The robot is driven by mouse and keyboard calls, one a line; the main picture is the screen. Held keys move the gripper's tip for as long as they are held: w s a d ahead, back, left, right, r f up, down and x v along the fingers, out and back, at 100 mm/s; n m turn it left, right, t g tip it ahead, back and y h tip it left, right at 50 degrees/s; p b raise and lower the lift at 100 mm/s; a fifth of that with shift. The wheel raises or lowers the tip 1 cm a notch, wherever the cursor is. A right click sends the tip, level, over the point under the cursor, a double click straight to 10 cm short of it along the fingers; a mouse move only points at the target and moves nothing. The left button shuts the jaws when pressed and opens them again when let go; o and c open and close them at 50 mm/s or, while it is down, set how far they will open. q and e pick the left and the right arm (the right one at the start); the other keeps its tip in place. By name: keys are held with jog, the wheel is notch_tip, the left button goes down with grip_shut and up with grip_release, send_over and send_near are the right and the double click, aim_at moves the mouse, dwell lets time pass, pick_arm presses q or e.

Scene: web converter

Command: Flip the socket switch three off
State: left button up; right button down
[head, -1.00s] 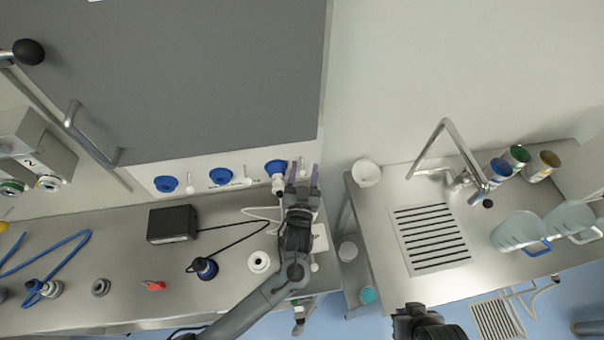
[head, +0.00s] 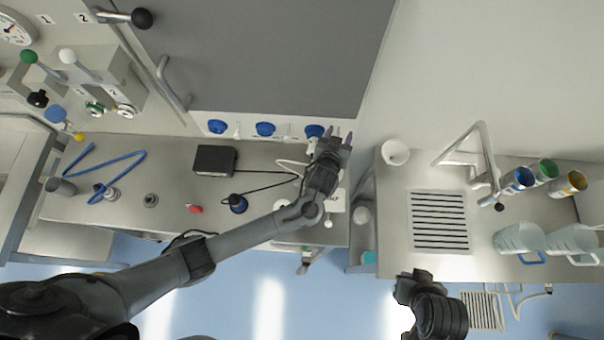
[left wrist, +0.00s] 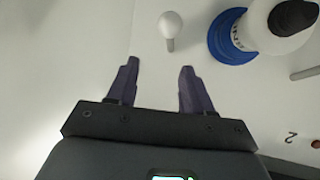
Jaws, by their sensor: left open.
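Three blue sockets sit in a row on the white panel: the left one (head: 217,126), the middle one (head: 265,128) and the right one (head: 314,131). A white switch lever stands beside the left and middle ones. My left gripper (head: 341,134) is at the right socket, its fingers toward the panel. In the left wrist view, the gripper (left wrist: 160,66) is open and empty. A white rounded switch knob (left wrist: 170,28) is just beyond its fingertips, apart from them. The blue socket (left wrist: 230,38) with a white plug is right of the knob. My right gripper (head: 410,288) is dark and small, its jaws unclear.
Below the panel, the steel bench holds a black box (head: 214,160), cables and a red object (head: 194,208). A white cup (head: 395,152), sink tap (head: 483,150), cans and clear jugs (head: 518,237) are at the right. A grey cover (head: 280,55) is above the panel.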

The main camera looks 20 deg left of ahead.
pick_arm(q)
jog(key=s+a+m, duration=0.3)
jog(key=s+a, duration=0.1)
jog(key=s, duration=1.3)
jog(key=s+r+m+h+p, duration=0.1)
jog(key=s+r+m+h, duration=0.1)
jog(key=r+m, duration=0.3)
jog(key=s+m, duration=0.1)
jog(key=m, duration=0.2)
jog(key=shift+s+d+t, duration=0.15)
jog(key=shift+s+t, duration=0.25)
pick_arm(e)
jog(key=shift+s+r, duration=0.1)
jog(key=shift+s, duration=0.05)
pick_arm(q)
jog(key=shift+r, duration=0.1)
pick_arm(e)
jog(key=shift+d, duration=0.1)
